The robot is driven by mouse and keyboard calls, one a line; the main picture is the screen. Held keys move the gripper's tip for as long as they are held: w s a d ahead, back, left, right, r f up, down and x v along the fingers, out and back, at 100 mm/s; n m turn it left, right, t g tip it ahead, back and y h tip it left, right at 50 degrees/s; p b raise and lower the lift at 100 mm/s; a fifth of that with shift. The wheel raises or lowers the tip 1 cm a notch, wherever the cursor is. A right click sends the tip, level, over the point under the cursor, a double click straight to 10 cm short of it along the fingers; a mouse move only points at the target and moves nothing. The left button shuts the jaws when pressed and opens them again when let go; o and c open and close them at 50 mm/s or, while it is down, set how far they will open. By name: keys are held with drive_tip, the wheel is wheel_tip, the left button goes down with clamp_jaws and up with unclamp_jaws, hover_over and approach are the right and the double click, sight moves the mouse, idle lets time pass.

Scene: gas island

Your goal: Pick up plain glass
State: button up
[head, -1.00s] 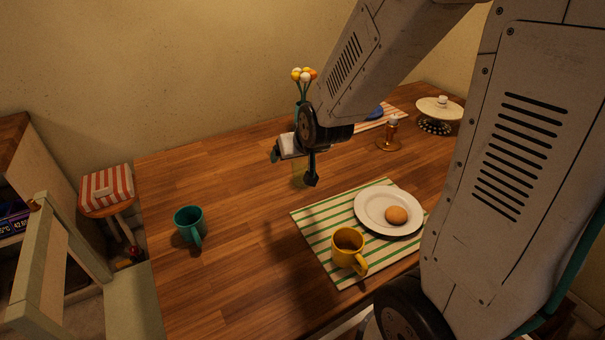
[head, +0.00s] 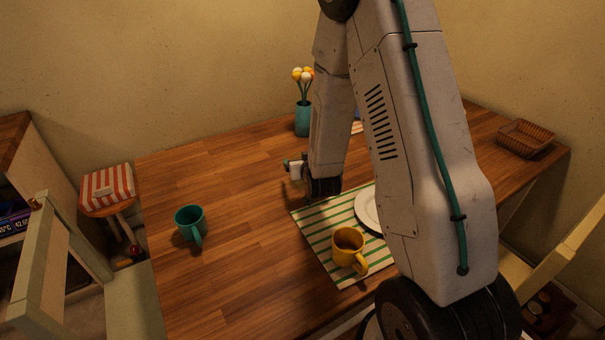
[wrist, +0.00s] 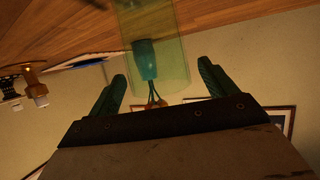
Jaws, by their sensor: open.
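The plain glass (wrist: 172,45) is clear with a yellow-green tint. In the wrist view it shows at the top, upside down in the picture, with the blue vase visible through it. My gripper (wrist: 161,70) is open, with one teal finger on each side of the glass. Gaps show between the glass and both fingers; whether the glass is fully between them in depth I cannot tell. In the head view my gripper (head: 294,170) is low over the table behind the striped mat, partly hidden by my arm.
A blue vase with flowers (head: 303,119) stands behind my gripper. A striped mat (head: 314,232) holds a yellow mug (head: 347,246) and a white plate (head: 367,211). A green mug (head: 188,221) stands left. A basket (head: 525,138) is at the right.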

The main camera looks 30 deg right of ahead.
drive_tip(key=shift+x, duration=1.55)
drive_tip(key=shift+f, duration=0.15)
drive_tip(key=c, duration=1.2)
drive_tip(key=shift+o, duration=0.2)
